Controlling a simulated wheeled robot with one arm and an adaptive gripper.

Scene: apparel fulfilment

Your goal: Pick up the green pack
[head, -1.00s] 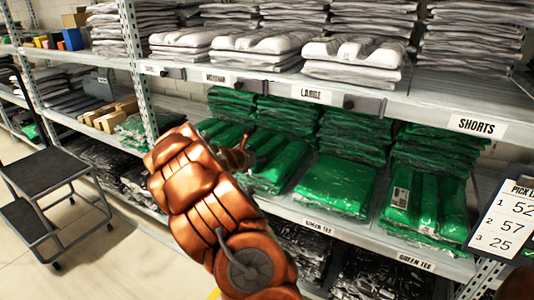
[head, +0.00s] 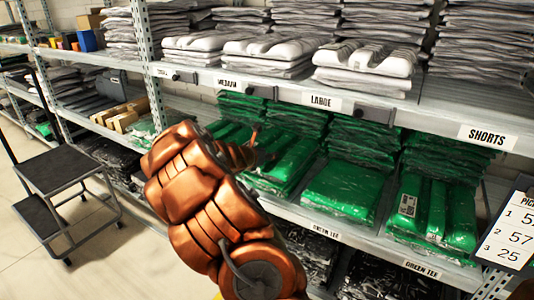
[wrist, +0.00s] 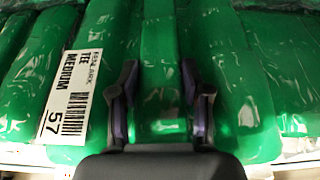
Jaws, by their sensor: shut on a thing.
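A green plastic-wrapped pack (wrist: 158,50) fills the middle of the wrist view. A white label (wrist: 70,98) reading "TEE MEDIUM 57" lies on green wrap left of my gripper. My gripper (wrist: 160,103) has its two dark fingers on either side of a raised green fold, shut on the pack. The fingertips' depth in the wrap is hidden. In the head view my copper arm reaches to the green stacks on the middle shelf and hides most of the gripper and the held pack.
More green packs (head: 342,188) lie to the right on the same shelf (head: 380,248). White folded packs (head: 365,57) sit on the shelf above, which overhangs the green stacks. Dark packs are below.

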